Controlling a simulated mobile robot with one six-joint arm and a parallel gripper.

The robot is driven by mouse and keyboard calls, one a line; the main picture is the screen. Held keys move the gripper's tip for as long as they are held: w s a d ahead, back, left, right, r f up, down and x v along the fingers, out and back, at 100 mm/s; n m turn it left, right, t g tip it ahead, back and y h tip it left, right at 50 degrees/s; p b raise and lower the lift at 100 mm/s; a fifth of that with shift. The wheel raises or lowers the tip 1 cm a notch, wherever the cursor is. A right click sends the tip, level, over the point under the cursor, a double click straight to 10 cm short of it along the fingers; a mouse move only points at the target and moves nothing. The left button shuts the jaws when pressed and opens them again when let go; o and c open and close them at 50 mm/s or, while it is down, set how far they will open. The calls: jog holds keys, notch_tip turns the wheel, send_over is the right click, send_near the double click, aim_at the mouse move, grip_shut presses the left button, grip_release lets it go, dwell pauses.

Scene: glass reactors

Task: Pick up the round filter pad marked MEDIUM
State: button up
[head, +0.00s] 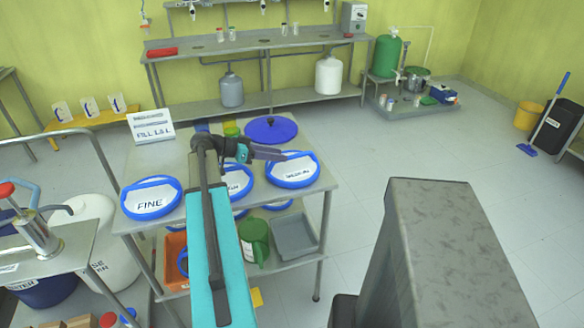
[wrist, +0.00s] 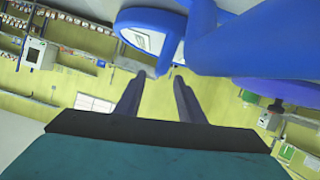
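Round filter pads with blue rims and white faces lie on the grey table. The left pad (head: 151,198) reads FINE. A middle pad (head: 239,181) is partly hidden behind my arm, and only the end of its label shows. The right pad (head: 293,170) has a label too blurred to read surely. My gripper (head: 284,155) is above the table's back right part, by the far side of the right pad, pointing right. A blue-rimmed white face (wrist: 143,40) shows beyond the fingertips.
A blue round lid (head: 270,129) lies at the table's back. A white sign (head: 150,125) stands at the back left. The lower shelf holds a green jug (head: 254,240) and a grey tray (head: 294,237). Open floor (head: 355,185) lies right of the table.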

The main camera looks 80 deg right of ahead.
aim_at(292, 163)
jog(key=shift+p+x, duration=1.05)
jog(key=shift+x, duration=1.5)
grip_shut()
